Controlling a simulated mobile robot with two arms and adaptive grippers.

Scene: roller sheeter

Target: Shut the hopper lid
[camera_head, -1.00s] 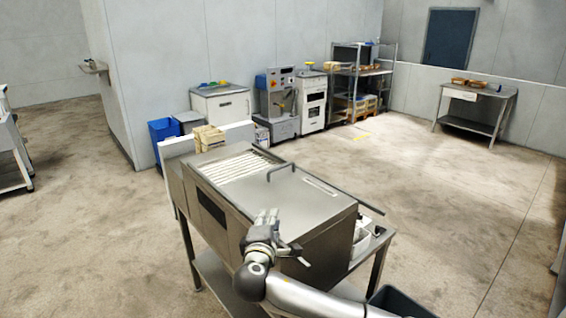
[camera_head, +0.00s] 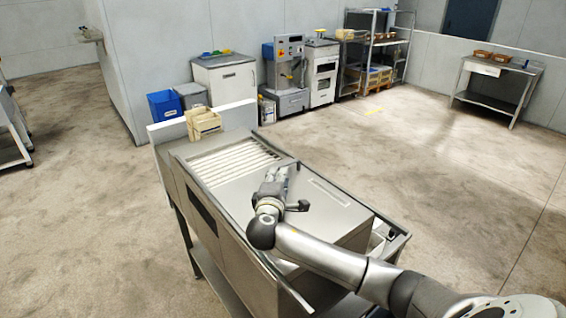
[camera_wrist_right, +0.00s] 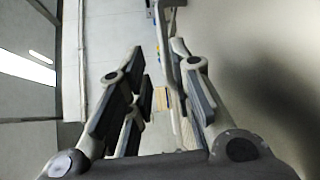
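The roller sheeter (camera_head: 226,232) is a steel machine on a stand in the middle of the head view. A row of pale slats (camera_head: 235,160) lies at its far end, with a smooth steel panel (camera_head: 325,205) nearer me. I cannot tell for certain which part is the hopper lid or how far it is open. My right gripper (camera_head: 281,174) is over the sheeter's top, at the thin bar handle (camera_head: 290,163). In the wrist view its fingers (camera_wrist_right: 160,85) are spread, and a thin bar (camera_wrist_right: 166,45) shows between them. I see no grip on it. My left gripper is out of view.
A slatted wooden box (camera_head: 203,122) stands at the sheeter's far left end. A table (camera_head: 496,85) stands at back right. The floor right of the sheeter is clear.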

